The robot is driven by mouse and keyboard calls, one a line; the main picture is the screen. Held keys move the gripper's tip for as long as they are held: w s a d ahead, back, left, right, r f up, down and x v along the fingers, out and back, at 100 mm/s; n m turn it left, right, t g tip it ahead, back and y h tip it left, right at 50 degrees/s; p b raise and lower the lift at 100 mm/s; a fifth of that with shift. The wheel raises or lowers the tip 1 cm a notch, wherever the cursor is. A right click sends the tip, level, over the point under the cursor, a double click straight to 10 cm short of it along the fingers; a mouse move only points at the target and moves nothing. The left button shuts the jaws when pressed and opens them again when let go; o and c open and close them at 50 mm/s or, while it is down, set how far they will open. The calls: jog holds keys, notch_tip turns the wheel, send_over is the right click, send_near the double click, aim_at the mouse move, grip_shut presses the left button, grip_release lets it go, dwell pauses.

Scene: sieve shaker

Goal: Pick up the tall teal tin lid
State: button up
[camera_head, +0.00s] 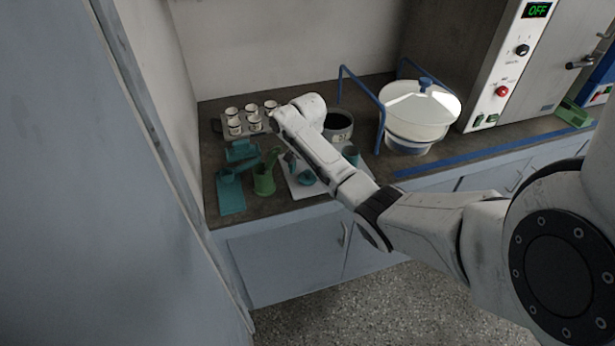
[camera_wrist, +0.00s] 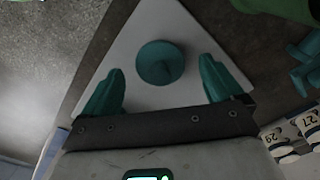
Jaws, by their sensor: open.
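My gripper (camera_wrist: 162,68) has teal fingers, one on each side of the lid with gaps between. It is open and empty. In the head view my gripper (camera_head: 292,162) is partly hidden by my arm over the board (camera_head: 310,190). A teal cylinder, seemingly a tin (camera_head: 350,155), stands at the board's right side.
White numbered cups (camera_head: 235,127) stand behind on a tray.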

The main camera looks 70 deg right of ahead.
jog(key=shift+f, duration=0.55)
jog(key=c, duration=1.1)
jog(key=shift+c, duration=0.2)
jog(key=shift+r, duration=0.15)
